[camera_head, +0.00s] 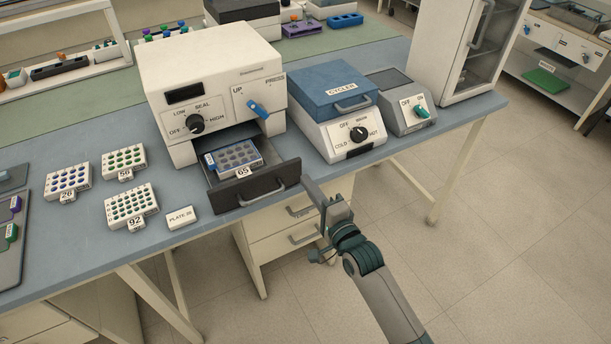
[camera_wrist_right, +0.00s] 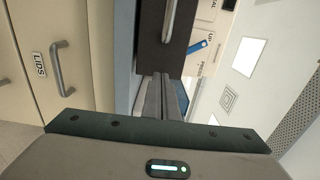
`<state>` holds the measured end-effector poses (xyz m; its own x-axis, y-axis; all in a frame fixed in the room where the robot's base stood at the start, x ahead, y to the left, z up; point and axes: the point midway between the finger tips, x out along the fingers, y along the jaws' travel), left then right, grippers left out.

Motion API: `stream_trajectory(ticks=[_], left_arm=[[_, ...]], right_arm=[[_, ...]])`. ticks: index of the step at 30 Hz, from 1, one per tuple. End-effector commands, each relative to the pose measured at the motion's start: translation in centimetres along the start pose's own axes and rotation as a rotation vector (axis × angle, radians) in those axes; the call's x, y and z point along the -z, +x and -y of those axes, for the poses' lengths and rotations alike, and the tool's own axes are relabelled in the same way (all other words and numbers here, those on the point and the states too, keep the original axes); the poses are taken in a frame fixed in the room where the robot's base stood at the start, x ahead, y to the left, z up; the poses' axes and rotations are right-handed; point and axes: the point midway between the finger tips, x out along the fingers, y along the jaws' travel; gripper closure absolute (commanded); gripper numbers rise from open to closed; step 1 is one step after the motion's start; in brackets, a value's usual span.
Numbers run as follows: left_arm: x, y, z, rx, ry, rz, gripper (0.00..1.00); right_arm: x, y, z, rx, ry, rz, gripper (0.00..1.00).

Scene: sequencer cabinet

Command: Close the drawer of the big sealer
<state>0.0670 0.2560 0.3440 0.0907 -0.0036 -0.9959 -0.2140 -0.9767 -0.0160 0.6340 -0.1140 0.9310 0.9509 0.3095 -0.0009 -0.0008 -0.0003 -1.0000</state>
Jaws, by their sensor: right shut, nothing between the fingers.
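The big sealer (camera_head: 210,65) is a white box with dials and a blue lever, standing on the blue bench. Its dark drawer (camera_head: 258,188) is pulled out at the front, with a metal handle on its face. A plate labelled 65 (camera_head: 237,157) sits in the drawer. The drawer front (camera_wrist_right: 153,50) and its handle also show in the right wrist view. My right gripper (camera_head: 312,186) is shut and empty, just right of the drawer's right front corner; I cannot tell whether it touches. Its closed fingers also show in the right wrist view (camera_wrist_right: 163,95). My left gripper is out of view.
The blue-lidded cycler (camera_head: 350,90) and a small grey device (camera_head: 400,100) stand right of the sealer. Plates 26, 58 and 92 (camera_head: 130,205) and a white "PLATE IN" block (camera_head: 181,217) lie left. Cabinet drawers (camera_head: 290,225) with handles are below the bench.

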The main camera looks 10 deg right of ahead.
Motion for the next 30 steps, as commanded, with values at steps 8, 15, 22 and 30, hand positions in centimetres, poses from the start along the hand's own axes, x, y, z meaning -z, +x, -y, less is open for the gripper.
stream_trajectory(ticks=[8, 15, 22, 30], left_arm=[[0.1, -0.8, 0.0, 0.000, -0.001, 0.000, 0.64], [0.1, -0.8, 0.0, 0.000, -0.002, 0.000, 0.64], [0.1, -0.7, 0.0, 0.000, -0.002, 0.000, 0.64], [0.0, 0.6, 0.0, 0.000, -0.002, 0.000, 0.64]], right_arm=[[0.0, 2.0, 0.1, 0.000, 0.000, -0.001, 1.00], [0.0, 2.2, 0.0, 0.000, 0.000, 0.000, 1.00], [0.0, 2.6, -0.1, 0.001, 0.000, -0.001, 1.00], [0.1, 7.0, -0.1, 0.004, 0.001, -0.002, 1.00]])
